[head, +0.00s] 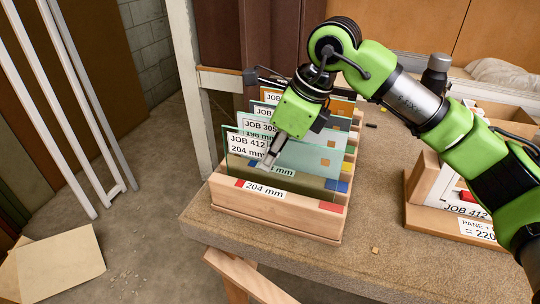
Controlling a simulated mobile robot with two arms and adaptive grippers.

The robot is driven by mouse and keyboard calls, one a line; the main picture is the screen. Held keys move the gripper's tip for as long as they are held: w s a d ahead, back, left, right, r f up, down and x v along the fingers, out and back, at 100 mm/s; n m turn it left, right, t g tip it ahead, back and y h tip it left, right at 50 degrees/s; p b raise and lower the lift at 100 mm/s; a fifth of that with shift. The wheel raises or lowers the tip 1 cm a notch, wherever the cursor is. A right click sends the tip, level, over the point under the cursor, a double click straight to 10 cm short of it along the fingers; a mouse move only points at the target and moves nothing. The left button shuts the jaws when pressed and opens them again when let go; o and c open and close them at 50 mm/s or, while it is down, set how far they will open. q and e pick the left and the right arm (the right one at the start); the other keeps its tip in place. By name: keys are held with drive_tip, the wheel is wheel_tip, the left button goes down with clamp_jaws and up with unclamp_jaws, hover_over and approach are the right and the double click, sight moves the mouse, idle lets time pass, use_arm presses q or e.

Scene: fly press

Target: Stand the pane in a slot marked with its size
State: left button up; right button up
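A clear glass pane (310,157) labelled "JOB 412, 204 mm" stands upright at the front of a wooden slotted rack (285,222). The rack's front label (264,190) reads "204 mm", with red squares near the front corners. The pane's lower edge appears to be at the front slot; how deep it sits is unclear. My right gripper (267,163) comes down from above and its fingers overlap the pane beside its label. I cannot tell whether they grip it or are just in front of it. My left gripper is not in view.
More labelled panes, one "JOB 305, 198 mm" (258,126), stand behind in the rack. A wooden holder with a "JOB 412" card (467,211) stands at right on the bench (340,262). Metal rails (62,115) lean at left. Bench between rack and holder is mostly clear.

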drive_tip(key=o, duration=0.5)
drive_tip(key=shift+r, duration=0.15)
drive_tip(key=shift+s, duration=0.1)
drive_tip(key=v, duration=1.2)
